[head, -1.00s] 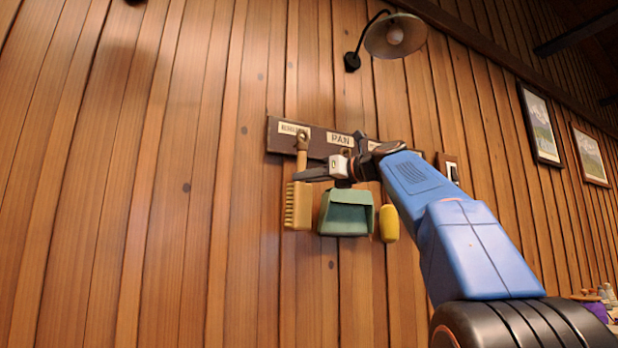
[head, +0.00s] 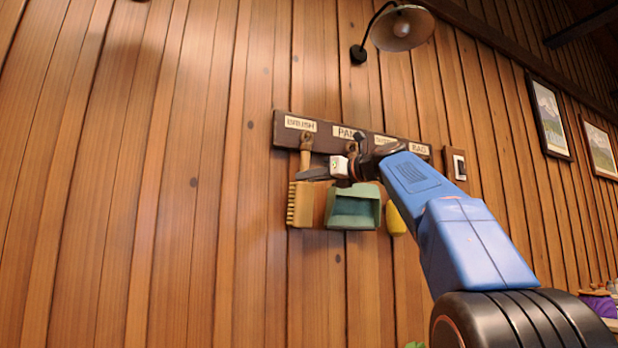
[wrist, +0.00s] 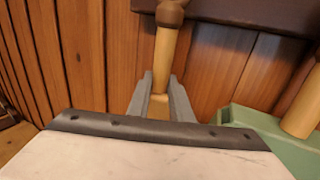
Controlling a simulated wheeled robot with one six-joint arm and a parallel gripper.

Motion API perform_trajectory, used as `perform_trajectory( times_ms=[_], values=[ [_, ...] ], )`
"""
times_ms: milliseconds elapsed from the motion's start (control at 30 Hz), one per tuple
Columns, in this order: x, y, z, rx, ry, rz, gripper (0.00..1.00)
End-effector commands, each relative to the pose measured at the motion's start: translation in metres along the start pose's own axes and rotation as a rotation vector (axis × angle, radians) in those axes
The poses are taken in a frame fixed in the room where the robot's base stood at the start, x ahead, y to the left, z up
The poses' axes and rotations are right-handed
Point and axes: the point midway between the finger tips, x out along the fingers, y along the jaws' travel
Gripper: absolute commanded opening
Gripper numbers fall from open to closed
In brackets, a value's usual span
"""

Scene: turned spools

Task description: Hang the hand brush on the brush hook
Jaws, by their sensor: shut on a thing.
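The hand brush (head: 310,212) has a tan block with bristles on its left side and a wooden handle. It hangs upright, handle up, under the BRUSH label (head: 300,124) of the dark rack board (head: 284,134). My gripper (head: 312,174) is shut on its handle, above the block. In the wrist view the two grey fingers (wrist: 160,92) stand on either side of the handle (wrist: 163,62), whose darker brown top end (wrist: 171,13) reaches the board. The brush hook cannot be made out behind the handle top, so I cannot tell whether the brush rests on it.
A green dustpan (head: 353,210) hangs close to the right of the brush, under the PAN label. A yellow item (head: 396,220) hangs farther right, partly behind my arm. A wall lamp (head: 402,28) is above. The plank wall to the left is clear.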

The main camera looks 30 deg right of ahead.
Motion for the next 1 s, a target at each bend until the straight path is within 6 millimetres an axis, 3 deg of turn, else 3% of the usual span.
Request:
perform_trajectory(
  times_ms=[367,400,500,800,1000],
  values=[
    [0.001,-0.002,-0.003,0.003,0.004,-0.001,0.00],
    [0.001,-0.002,-0.003,0.004,0.005,-0.001,0.24],
    [0.001,-0.002,-0.003,0.003,0.004,-0.001,0.41],
    [-0.001,-0.001,-0.002,0.002,0.003,-0.001,0.41],
    [-0.017,-0.002,-0.002,0.002,0.004,-0.002,0.41]
  ],
)
